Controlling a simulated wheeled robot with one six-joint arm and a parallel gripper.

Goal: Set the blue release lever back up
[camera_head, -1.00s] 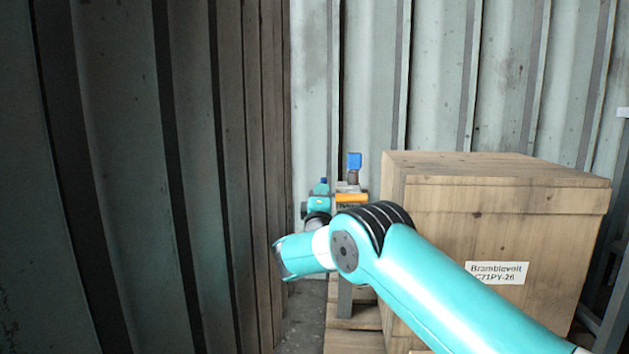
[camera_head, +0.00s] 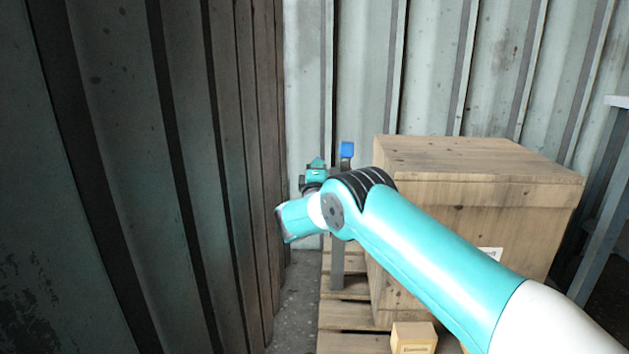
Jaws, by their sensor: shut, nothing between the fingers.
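The blue release lever (camera_head: 347,149) shows as a small blue end on a short dark stem, left of the big crate and above my arm. The stem's lower end and the part it is mounted on are hidden behind my arm. The lever's exact tilt is hard to tell at this size. The end of my arm, with my gripper (camera_head: 316,168), is small and far off, just left of the lever. The gripper is shut and empty; its fingertips are not clear. Whether it touches the lever cannot be told.
A large wooden crate (camera_head: 470,165) stands right of the lever on a wooden pallet (camera_head: 345,312). A small wooden box (camera_head: 413,337) is in front of it. A dark corrugated wall (camera_head: 120,180) closes the left side. A narrow floor strip (camera_head: 295,300) is free.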

